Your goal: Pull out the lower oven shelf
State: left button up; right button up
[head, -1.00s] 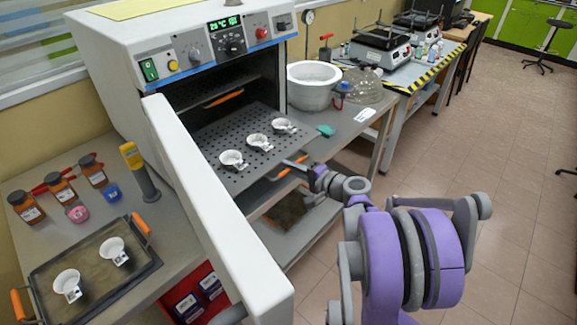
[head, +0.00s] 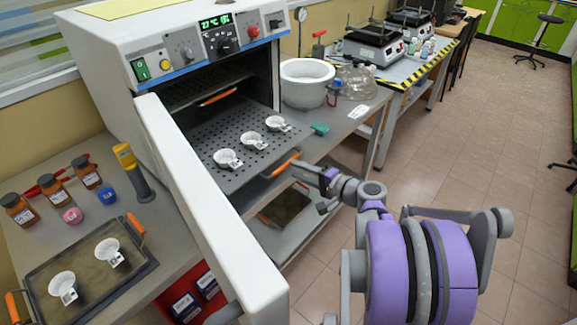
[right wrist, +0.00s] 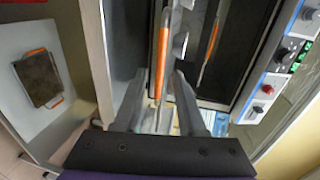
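The lower oven shelf (head: 225,130) is a dark perforated plate standing well out of the open oven (head: 200,50), with three white cups (head: 252,141) on it. Its orange handle (head: 283,163) is at the front edge. My right gripper (head: 322,180) is just to the right of this handle. In the right wrist view my right gripper (right wrist: 158,112) has its fingers apart, with the orange handle (right wrist: 162,60) ahead of and partly between them. Contact cannot be told. My left gripper is not in view.
The oven door (head: 205,200) stands open to the left of the shelf. The upper shelf's orange handle (head: 218,97) is inside the oven. A white pot (head: 305,85) stands right of the oven. A tray (head: 287,207) lies below. Another tray (head: 90,285) holds cups at left.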

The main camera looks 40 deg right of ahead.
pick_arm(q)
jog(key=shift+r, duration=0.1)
pick_arm(e)
jog(key=v, duration=0.5)
jog(key=shift+s, duration=0.15)
dwell(0.3)
